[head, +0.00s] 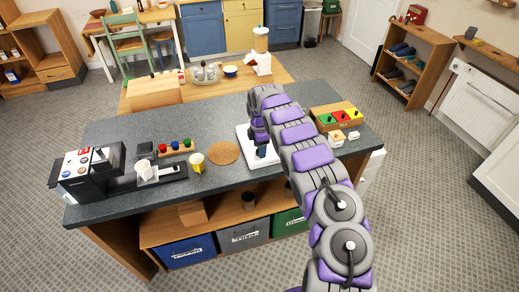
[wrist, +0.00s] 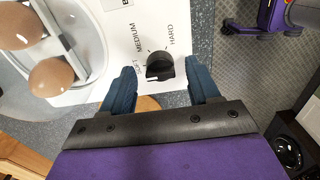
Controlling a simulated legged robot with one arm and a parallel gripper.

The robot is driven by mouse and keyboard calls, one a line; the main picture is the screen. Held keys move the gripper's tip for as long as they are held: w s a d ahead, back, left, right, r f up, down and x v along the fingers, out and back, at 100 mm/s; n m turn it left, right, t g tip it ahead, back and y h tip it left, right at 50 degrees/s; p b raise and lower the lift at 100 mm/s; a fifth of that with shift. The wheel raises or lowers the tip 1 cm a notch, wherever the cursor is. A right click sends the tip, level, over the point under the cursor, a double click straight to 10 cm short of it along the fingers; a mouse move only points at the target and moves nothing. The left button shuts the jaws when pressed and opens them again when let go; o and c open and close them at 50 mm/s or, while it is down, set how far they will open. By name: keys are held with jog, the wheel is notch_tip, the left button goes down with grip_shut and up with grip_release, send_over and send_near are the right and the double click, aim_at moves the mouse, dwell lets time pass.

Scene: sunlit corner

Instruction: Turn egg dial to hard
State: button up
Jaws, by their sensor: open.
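The egg cooker is a white unit (head: 243,133) on the dark counter, mostly hidden behind my arm in the head view. In the wrist view its white panel (wrist: 115,38) carries a black dial (wrist: 158,66) with the words MEDIUM and HARD printed around it; a third word at the left is partly covered. I cannot tell clearly which mark the dial points at. Two brown eggs (wrist: 50,77) sit in its holder at the left. My gripper (wrist: 160,68) is open, its blue fingers on either side of the dial with gaps visible. It also shows in the head view (head: 262,151).
On the counter (head: 120,127), a round wooden mat (head: 224,152), a yellow cup (head: 197,162) and a black coffee machine (head: 88,172) stand left of the cooker. A wooden tray with colored blocks (head: 336,117) is at the right. Bins fill the shelf below.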

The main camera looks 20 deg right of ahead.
jog(key=shift+f, duration=0.5)
jog(key=c, duration=1)
